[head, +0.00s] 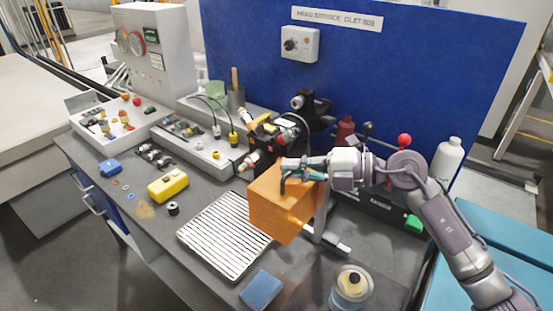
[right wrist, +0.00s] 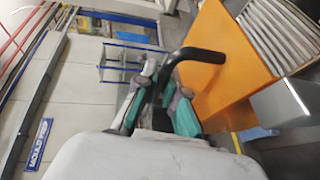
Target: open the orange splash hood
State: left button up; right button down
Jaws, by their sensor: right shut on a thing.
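The orange splash hood (head: 277,212) is a box-like cover on the bench, right of the ribbed tray. It hangs over the machine's front and looks lowered. My right gripper (head: 292,174) is at the hood's top, its arm reaching in from the right. In the right wrist view the gripper (right wrist: 166,84) is shut on the black bent handle (right wrist: 204,55), which sticks out from the orange hood (right wrist: 218,82). What is under the hood is hidden. My left gripper is not in view.
A ribbed metal tray (head: 217,236) lies left of the hood. A blue block (head: 261,290) and a clear jar (head: 351,291) stand in front. A red-knobbed lever (head: 404,141) and white bottle (head: 447,158) are near my right arm. A blue panel (head: 400,70) closes the back.

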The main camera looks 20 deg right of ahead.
jog(key=shift+s+d, duration=0.55)
jog(key=shift+s, duration=0.25)
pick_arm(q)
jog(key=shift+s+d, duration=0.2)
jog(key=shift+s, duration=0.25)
pick_arm(e)
jog(key=shift+w, duration=0.1)
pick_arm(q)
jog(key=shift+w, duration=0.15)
pick_arm(e)
jog(key=shift+w+a, duration=0.1)
jog(key=c, duration=1.2)
grip_release()
jog(key=shift+c, duration=0.2)
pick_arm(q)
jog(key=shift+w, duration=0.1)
pick_arm(e)
jog(key=v, duration=1.2)
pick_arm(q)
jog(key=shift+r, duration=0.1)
pick_arm(e)
jog(key=shift+w+r, duration=0.1)
